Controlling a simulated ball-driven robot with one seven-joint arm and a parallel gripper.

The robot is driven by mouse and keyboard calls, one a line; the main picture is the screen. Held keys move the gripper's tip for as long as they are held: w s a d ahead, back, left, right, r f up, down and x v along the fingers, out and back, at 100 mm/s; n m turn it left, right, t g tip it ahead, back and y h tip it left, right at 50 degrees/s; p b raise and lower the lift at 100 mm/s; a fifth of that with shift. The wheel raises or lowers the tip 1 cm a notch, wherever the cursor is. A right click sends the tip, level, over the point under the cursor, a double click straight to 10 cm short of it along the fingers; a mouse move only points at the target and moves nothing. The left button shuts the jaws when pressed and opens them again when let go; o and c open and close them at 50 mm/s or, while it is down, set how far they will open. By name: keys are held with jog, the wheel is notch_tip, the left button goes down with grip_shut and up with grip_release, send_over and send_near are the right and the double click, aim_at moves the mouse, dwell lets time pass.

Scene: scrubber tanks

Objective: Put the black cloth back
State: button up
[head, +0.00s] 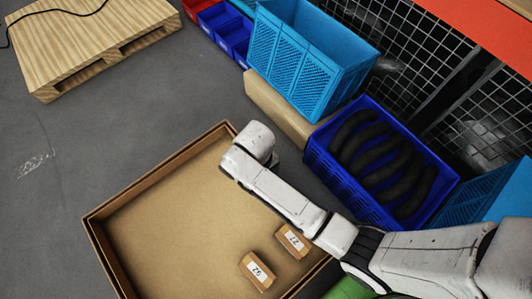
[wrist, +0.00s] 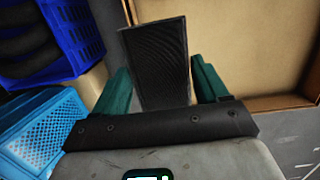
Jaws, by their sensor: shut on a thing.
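The black cloth (wrist: 156,62) shows in the wrist view as a dark, ribbed, flat rectangle, a little tilted. My gripper (wrist: 162,84) has green fingers, one on each side of the cloth, and is shut on it. In the head view my arm reaches over the right edge of the large cardboard tray; its wrist hides the gripper and the cloth there.
The cardboard tray (head: 165,220) holds two small labelled boxes (head: 257,272) and (head: 291,241). To its right, a dark blue crate (head: 338,183) holds several black rolls. A light blue crate (head: 285,62) stands behind. A wooden pallet (head: 90,40) lies back left; grey floor at left is clear.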

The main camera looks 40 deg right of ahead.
jog(key=s+a+f+b, duration=0.1)
jog(key=s+f+b, duration=0.4)
jog(key=f, duration=0.5)
jog(key=s+a+f+b, duration=0.1)
jog(key=s+f+b, duration=0.2)
jog(key=f+b, duration=0.6)
jog(key=s+f+b, duration=0.5)
jog(key=f, duration=0.6)
jog(key=w+d+f+b, duration=0.1)
jog(key=w+f+b, duration=0.1)
jog(key=w+f, duration=0.1)
jog(key=w+d+f+b, duration=0.1)
jog(key=w+f+b, duration=0.2)
jog(key=w, duration=0.2)
jog(key=w+d+f+b, duration=0.1)
jog(key=w+f+b, duration=0.2)
jog(key=w, duration=0.2)
jog(key=shift+d+f, duration=0.1)
jog(key=shift+f, duration=0.15)
jog(key=shift+w+d+f+b, duration=0.1)
jog(key=shift+w+f+b, duration=0.05)
jog(key=shift+f+b, duration=0.65)
jog(key=shift+w+f+b, duration=0.15)
jog(key=shift+f+b, duration=0.45)
jog(key=shift+f, duration=0.4)
jog(key=shift+f, duration=0.15)
jog(key=o, duration=1)
